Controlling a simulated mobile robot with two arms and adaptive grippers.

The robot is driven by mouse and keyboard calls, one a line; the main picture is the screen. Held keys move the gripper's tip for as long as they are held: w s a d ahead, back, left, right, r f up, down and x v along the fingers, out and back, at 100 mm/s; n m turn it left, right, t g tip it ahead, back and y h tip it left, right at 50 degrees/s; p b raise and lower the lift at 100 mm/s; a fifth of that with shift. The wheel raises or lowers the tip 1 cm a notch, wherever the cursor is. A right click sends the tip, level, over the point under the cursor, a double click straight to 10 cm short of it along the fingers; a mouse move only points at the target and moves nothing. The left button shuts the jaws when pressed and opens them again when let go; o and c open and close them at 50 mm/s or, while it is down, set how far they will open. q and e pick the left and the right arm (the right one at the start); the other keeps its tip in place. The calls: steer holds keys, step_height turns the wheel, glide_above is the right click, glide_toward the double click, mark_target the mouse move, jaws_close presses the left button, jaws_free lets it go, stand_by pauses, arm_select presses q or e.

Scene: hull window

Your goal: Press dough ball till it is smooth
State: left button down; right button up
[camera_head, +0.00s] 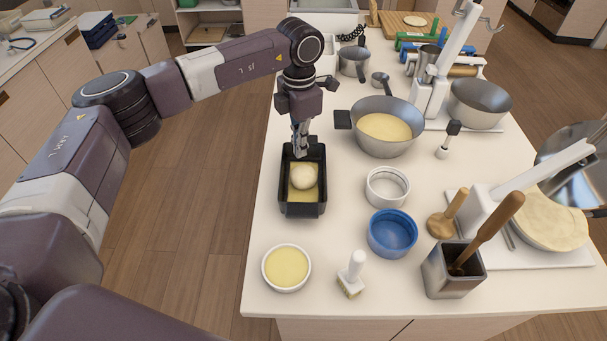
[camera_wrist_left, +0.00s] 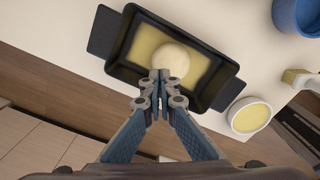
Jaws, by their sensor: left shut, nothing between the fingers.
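A pale, round dough ball (camera_head: 304,176) sits in a black rectangular pan (camera_head: 303,210) near the left edge of the counter. A yellow layer covers the pan floor around it. The ball (camera_wrist_left: 172,60) also shows in the left wrist view, inside the pan (camera_wrist_left: 216,96). My left gripper (camera_head: 299,152) points down over the far part of the pan. In the left wrist view its shut fingertips (camera_wrist_left: 160,76) are empty and overlap the near edge of the ball; I cannot tell whether they touch it. My right gripper is not in view.
A bowl of yellow filling (camera_head: 287,268), a white-handled brush (camera_head: 352,274), a blue bowl (camera_head: 392,233) and a white ring-shaped dish (camera_head: 388,187) stand near the pan. A saucepan (camera_head: 385,127) is behind. A metal tool holder (camera_head: 453,270) stands front right.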

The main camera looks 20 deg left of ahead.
arm_select(q)
step_height(320, 180, up, 7)
steer(key=p, duration=0.3)
stand_by(0.5)
